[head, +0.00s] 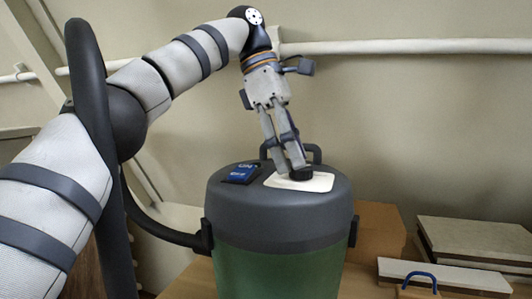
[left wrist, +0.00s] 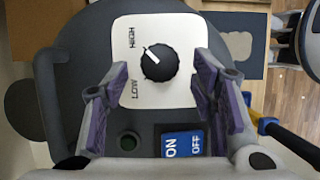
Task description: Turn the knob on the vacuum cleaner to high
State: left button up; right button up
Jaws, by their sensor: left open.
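The vacuum cleaner (head: 282,218) has a dark grey lid and a green drum. A black round knob (left wrist: 160,62) sits on a white plate (left wrist: 180,24) marked HIGH and LOW; it also shows in the head view (head: 300,174). Its white pointer mark points up and left in the left wrist view, towards HIGH rather than LOW. My left gripper (head: 287,170) is above the plate, fingers pointing down. In the left wrist view the open fingers (left wrist: 160,78) stand on either side of the knob, with gaps visible. My right gripper is not in view.
A blue ON/OFF switch (left wrist: 183,145) and a dark green round button (left wrist: 130,140) are near the plate. A black lid handle (head: 313,151) stands behind the knob. Boxes and boards (head: 470,240) lie to the right. A white pipe (head: 400,47) runs along the wall.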

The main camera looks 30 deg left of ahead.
pick_arm(q)
jog(key=s+a, duration=0.1)
jog(key=a, duration=0.2)
jog(key=s+a, duration=0.1)
jog(key=a, duration=0.7)
jog(key=shift+s+a, duration=0.25)
jog(key=shift+s, duration=0.15)
